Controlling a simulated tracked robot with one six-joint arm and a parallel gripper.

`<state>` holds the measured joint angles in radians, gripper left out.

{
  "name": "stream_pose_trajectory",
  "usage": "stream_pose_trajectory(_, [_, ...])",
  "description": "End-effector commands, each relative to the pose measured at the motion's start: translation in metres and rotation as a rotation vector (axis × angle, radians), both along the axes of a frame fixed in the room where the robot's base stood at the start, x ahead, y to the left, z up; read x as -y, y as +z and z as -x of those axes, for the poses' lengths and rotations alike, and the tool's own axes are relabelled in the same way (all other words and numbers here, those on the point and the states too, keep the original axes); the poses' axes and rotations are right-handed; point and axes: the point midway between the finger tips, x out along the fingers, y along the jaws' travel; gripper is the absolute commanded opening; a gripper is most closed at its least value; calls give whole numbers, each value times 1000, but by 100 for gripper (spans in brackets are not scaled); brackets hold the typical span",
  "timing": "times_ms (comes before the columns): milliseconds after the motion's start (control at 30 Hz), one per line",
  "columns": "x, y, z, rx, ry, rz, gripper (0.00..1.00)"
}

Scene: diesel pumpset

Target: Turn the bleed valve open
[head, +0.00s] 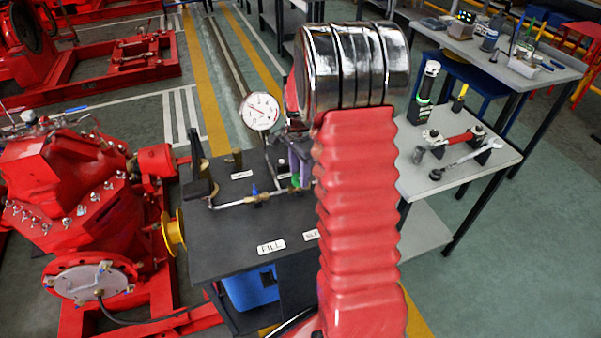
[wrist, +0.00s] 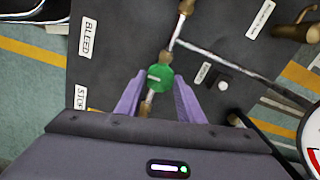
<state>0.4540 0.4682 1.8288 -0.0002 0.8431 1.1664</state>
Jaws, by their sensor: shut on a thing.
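The bleed valve's round green handle (wrist: 160,77) is between the fingers of my gripper (wrist: 158,84) in the wrist view. The fingers are shut on it, one on each side. A brass fitting and a thin metal pipe lie in line with it. The BLEED label (wrist: 88,37) is on the dark bench top to the left. In the head view, a bit of the green handle (head: 295,180) shows beside my purple gripper (head: 299,162). My red arm hides much of that area.
The dark bench (head: 225,245) carries pipes, a blue-handled valve (head: 255,192) and a FILL label (head: 271,247). A round dial gauge (head: 260,111) stands behind. A red pump (head: 75,190) is on the left. A grey side table (head: 430,185) with tools is on the right.

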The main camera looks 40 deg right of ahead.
Motion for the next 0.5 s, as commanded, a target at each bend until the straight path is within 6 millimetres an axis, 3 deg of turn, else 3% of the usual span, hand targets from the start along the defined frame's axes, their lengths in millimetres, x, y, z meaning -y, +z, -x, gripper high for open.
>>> stream_pose_trajectory(500, [-3, 0, 1, -4, 216, -3, 12])
